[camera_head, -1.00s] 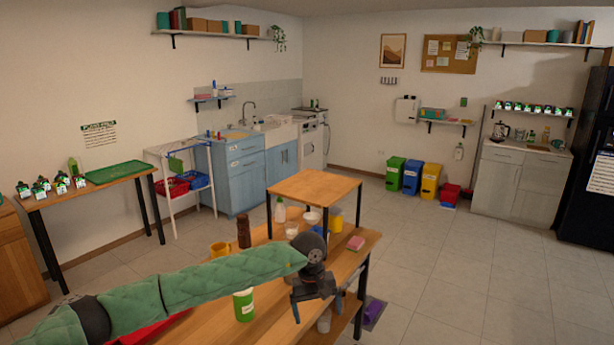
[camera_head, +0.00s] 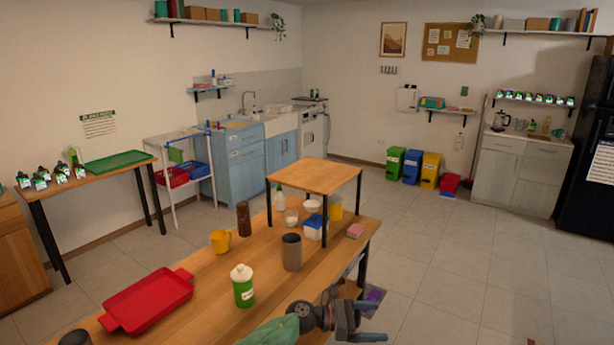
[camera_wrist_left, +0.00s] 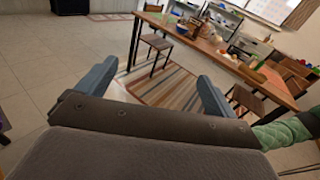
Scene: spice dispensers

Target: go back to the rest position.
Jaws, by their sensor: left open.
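My left gripper (camera_head: 368,320) is low in the head view, right of the wooden table's front edge. It is open and holds nothing. Its two blue-grey fingers (camera_wrist_left: 158,88) are spread wide in the left wrist view, with only floor and a striped rug between them. My green-sleeved left arm (camera_head: 270,335) comes in from the bottom edge. My right gripper is not in view.
The wooden table (camera_head: 205,285) carries a red tray (camera_head: 150,298), a green-and-white dispenser (camera_head: 243,286), a grey-brown cup (camera_head: 291,252), a yellow mug (camera_head: 220,241) and a dark brown bottle (camera_head: 243,219). A pink sponge (camera_head: 355,230) lies near its right edge. Floor to the right (camera_head: 460,270) is clear.

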